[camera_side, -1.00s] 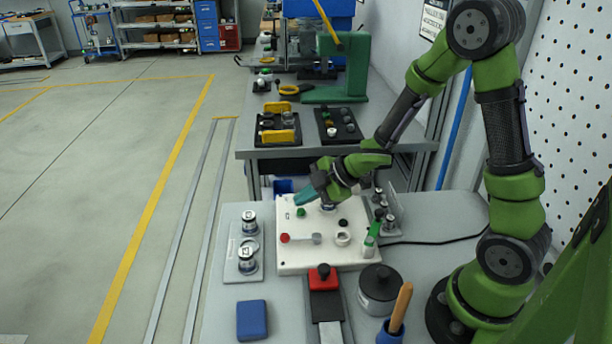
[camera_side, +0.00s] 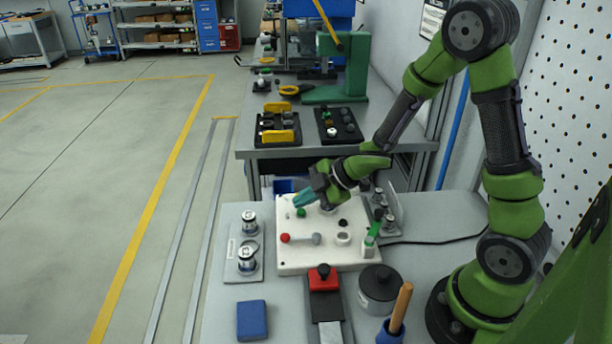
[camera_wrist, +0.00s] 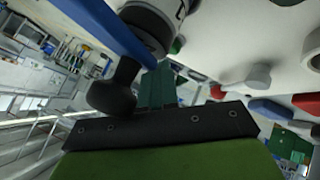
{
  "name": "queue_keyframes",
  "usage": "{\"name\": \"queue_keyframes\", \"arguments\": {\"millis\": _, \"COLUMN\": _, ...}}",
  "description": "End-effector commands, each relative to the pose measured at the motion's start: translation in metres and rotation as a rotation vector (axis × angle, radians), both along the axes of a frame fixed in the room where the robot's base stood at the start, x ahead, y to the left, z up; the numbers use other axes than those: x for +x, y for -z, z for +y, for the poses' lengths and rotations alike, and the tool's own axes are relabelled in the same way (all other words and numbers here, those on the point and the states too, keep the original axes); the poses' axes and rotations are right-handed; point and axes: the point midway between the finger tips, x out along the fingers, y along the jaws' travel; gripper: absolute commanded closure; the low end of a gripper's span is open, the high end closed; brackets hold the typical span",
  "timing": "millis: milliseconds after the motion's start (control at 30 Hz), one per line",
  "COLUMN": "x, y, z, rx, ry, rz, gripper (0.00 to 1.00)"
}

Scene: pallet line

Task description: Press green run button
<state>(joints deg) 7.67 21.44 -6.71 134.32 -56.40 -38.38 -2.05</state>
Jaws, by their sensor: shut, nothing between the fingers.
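The green button (camera_side: 301,212) is a small round knob near the far left corner of the white panel (camera_side: 290,257). My gripper (camera_side: 297,202) is shut and empty, tilted down to the left, with its teal fingertips right by the green button. Whether they touch it I cannot tell. In the wrist view the shut fingers (camera_wrist: 156,88) point up the picture from a dark bar. A small green round part (camera_wrist: 178,45) shows just beyond them, partly hidden by a grey cylinder.
The panel also carries a red knob (camera_side: 285,238), a white ring (camera_side: 343,239) and a green lever (camera_side: 373,232). A red-topped clamp (camera_side: 323,279), a dark pot (camera_side: 379,287) and a blue block (camera_side: 252,320) stand in front. Metal fittings (camera_side: 248,222) stand left.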

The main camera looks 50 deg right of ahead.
Motion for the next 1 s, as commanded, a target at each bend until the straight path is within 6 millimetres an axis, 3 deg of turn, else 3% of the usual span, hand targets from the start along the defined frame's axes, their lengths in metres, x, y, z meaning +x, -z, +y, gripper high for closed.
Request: {"name": "queue_keyframes", "arguments": {"millis": 1000, "x": -0.004, "y": 0.014, "z": -0.007, "rx": 0.001, "ry": 0.025, "rz": 0.022, "gripper": 1.0}}
